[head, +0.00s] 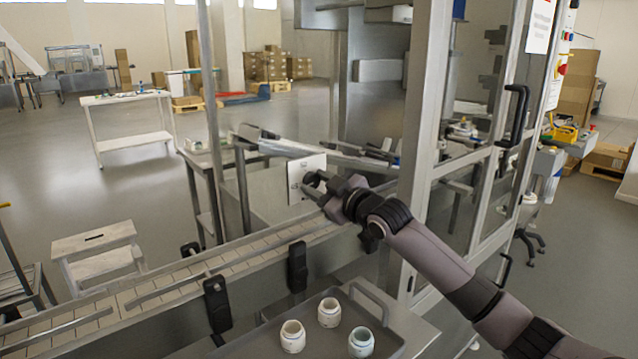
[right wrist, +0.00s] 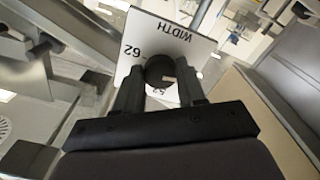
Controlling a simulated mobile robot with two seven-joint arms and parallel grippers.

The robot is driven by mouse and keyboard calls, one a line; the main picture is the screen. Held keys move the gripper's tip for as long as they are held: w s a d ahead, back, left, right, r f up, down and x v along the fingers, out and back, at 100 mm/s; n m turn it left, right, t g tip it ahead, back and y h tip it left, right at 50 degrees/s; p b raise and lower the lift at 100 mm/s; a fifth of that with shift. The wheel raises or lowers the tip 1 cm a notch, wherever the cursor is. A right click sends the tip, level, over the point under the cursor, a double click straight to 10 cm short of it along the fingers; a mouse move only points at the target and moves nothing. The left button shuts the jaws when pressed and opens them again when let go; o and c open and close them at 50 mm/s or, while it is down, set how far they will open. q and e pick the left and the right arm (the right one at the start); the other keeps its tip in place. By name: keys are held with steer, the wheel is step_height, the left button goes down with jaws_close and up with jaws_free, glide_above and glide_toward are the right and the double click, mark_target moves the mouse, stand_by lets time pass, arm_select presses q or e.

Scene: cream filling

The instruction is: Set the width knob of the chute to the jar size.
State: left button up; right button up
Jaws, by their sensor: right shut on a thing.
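The width knob (right wrist: 160,68) is a dark round knob on a white plate (right wrist: 142,30) marked WIDTH. On the plate I read 62 at the left and what looks like 52 at the bottom; the knob's pointer is not clear. My right gripper (right wrist: 160,84) is shut on the knob, one finger on each side. In the head view the white plate (head: 295,178) stands beside the conveyor, with my right gripper (head: 314,184) at its face, hiding part of it. Three white jars (head: 292,336) stand on a grey tray (head: 262,336) in front. My left gripper is not in view.
The conveyor (head: 165,290) with side rails runs from lower left toward the plate. A metal-framed machine enclosure (head: 428,140) with a dark door handle stands close to my right arm. A white stool (head: 98,250) and a table (head: 125,99) stand at left on open floor.

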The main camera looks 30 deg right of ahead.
steer(key=shift+n, duration=0.3)
stand_by(0.4)
steer(key=o, duration=1.1)
steer(key=shift+c, duration=0.2)
steer(key=shift+s, duration=0.1)
steer(key=s+b, duration=0.1)
steer(key=s, duration=0.6)
steer(key=shift+d, duration=0.3)
